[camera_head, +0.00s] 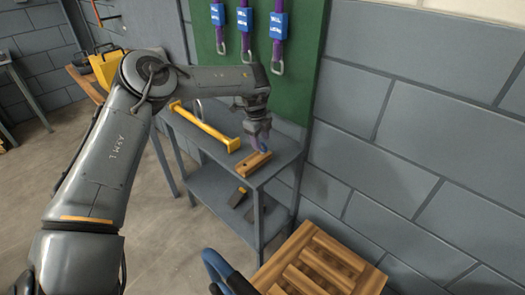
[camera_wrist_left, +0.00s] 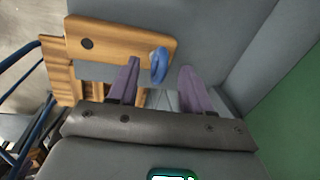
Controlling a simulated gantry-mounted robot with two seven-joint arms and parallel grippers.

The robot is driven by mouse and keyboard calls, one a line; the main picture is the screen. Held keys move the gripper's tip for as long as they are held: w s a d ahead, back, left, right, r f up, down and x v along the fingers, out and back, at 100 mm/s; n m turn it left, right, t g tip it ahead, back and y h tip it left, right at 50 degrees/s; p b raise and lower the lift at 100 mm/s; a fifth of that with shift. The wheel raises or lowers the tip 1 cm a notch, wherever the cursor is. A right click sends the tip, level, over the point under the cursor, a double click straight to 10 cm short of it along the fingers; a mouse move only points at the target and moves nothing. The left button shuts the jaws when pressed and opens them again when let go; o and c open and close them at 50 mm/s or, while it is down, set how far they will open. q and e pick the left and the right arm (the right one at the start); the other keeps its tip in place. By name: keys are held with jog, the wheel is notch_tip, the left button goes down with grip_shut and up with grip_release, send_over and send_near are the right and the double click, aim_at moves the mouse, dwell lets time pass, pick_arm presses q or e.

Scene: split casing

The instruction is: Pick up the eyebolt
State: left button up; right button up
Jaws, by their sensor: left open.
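The blue eyebolt (camera_wrist_left: 158,65) shows in the left wrist view as a ring standing at the edge of a wooden block (camera_wrist_left: 112,40). My left gripper (camera_wrist_left: 160,69) is open, with one purple finger on each side of the ring and a visible gap to each. In the head view the same gripper (camera_head: 260,141) points down just above the wooden block (camera_head: 254,163) on the grey table, and the eyebolt is mostly hidden by the fingers. The block has a dark hole near one end. I do not see my right gripper.
A yellow bar handle (camera_head: 205,127) lies on the table (camera_head: 280,158) beside the block. A green board (camera_head: 295,95) with hanging purple straps stands behind. A wooden slatted crate (camera_head: 320,262) is at the lower right. A blue curved tube (camera_head: 217,268) shows at the bottom.

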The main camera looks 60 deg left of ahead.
pick_arm(q)
notch_tip(320, 180, down, 3)
jog(key=shift+w+r+b, duration=0.1)
jog(key=shift+w+b, duration=0.05)
jog(key=shift+b, duration=0.2)
grip_shut()
